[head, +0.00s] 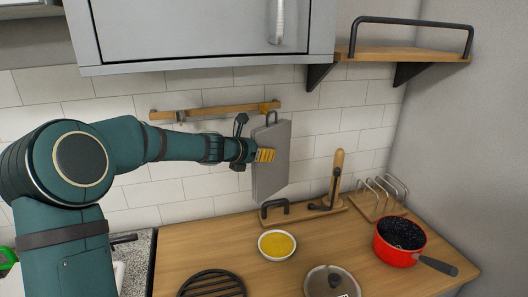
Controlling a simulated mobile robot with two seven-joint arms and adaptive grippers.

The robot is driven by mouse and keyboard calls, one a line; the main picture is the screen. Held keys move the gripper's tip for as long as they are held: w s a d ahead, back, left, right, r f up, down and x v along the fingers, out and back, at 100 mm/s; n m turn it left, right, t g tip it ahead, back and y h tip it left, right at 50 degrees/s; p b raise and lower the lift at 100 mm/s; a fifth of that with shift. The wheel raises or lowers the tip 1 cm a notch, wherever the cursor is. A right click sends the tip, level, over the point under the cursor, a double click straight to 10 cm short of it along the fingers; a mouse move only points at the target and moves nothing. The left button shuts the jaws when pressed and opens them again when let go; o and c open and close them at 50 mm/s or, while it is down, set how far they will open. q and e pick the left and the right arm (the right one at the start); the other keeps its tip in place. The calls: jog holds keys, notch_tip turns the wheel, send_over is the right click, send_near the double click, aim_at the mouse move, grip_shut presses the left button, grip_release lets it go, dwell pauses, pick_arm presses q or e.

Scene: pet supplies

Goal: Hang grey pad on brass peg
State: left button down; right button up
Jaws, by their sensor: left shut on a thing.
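The grey pad (273,172) is a flat upright slab with a dark loop at its top edge, in front of the tiled wall. My left gripper (264,155), with yellow fingertips, is shut on the pad's left side and holds it above the counter. The brass peg (270,106) is at the right end of the wooden wall rail (215,110). The pad's loop shows just below the peg. I cannot tell whether they touch. My right gripper is not in view.
A grey cabinet (180,30) hangs above the rail, with a wooden shelf (410,54) at right. On the wooden counter (200,240) are a yellow-filled bowl (277,245), a red pot (385,243), a wire rack (385,188), a lid (325,283) and a black trivet (212,285).

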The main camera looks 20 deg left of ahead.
pick_arm(q)
jog(key=shift+w+a+f+p, duration=0.3)
jog(key=shift+w+a+p, duration=0.2)
jog(key=shift+w+a, duration=0.3)
jog(key=shift+w+a+f+p, duration=0.25)
jog(key=shift+w+a+p, duration=0.3)
jog(key=shift+w, duration=0.35)
jog(key=c, duration=0.7)
grip_release()
jog(key=shift+s+a, duration=0.1)
jog(key=shift+a, duration=0.05)
jog(key=v, duration=1.1)
jog(key=shift+s+a+r, duration=0.1)
jog(key=shift+s+r, duration=0.15)
jog(key=shift+s, duration=0.1)
